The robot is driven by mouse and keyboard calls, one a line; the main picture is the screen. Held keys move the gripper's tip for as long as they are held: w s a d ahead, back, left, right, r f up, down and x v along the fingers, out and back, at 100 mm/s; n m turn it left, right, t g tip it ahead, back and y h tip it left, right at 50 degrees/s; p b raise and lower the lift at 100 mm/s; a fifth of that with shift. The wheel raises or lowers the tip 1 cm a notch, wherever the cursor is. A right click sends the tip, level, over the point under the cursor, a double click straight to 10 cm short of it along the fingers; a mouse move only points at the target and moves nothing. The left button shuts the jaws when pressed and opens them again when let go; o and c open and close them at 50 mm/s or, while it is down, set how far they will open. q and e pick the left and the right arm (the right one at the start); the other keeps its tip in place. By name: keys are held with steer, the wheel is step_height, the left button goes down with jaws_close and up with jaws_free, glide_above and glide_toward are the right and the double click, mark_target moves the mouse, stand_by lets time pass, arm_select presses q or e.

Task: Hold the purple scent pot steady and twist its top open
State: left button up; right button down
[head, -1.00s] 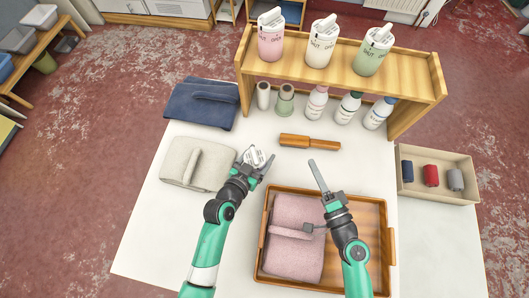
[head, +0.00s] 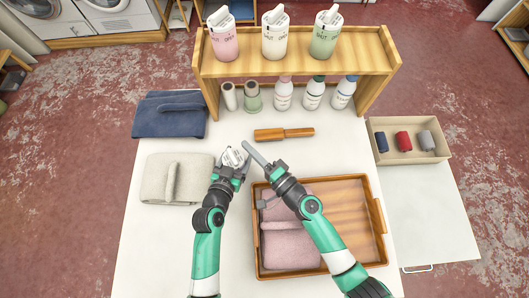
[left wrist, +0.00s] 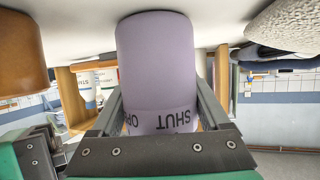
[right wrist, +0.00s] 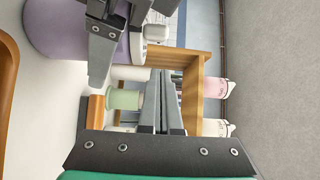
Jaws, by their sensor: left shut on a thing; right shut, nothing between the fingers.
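The purple scent pot (left wrist: 155,55) fills the middle of the left wrist view, with dark SHUT lettering upside down near its lid end. My left gripper (head: 236,166) is shut around it, one finger on each side. In the head view its white top (head: 234,157) shows above the gripper, while the purple body is hidden. My right gripper (head: 250,151) is shut and empty, its fingertips just right of the pot's top. The right wrist view shows the purple body (right wrist: 60,35) beside my left finger; the right fingers (right wrist: 162,100) are together, apparently apart from the pot.
A wooden tray (head: 350,262) with a folded pink towel (head: 290,248) lies under my right arm. A wooden brush (head: 284,134) lies behind the grippers. A shelf (head: 300,64) with pots and bottles stands behind. Folded cream (head: 190,180) and navy (head: 165,122) towels lie left.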

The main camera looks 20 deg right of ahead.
mark_target(241, 157)
arm_select(q)
steer(key=shift+s, duration=0.15)
arm_select(e)
steer(key=shift+s+a+f, duration=0.1)
steer(key=shift+s+a, duration=0.1)
steer(key=shift+a, duration=0.35)
steer(key=shift+s+a, duration=0.2)
steer(key=shift+a, duration=0.5)
steer(key=shift+w+a, duration=0.1)
steer(key=shift+a, duration=0.3)
steer(key=shift+d, duration=0.1)
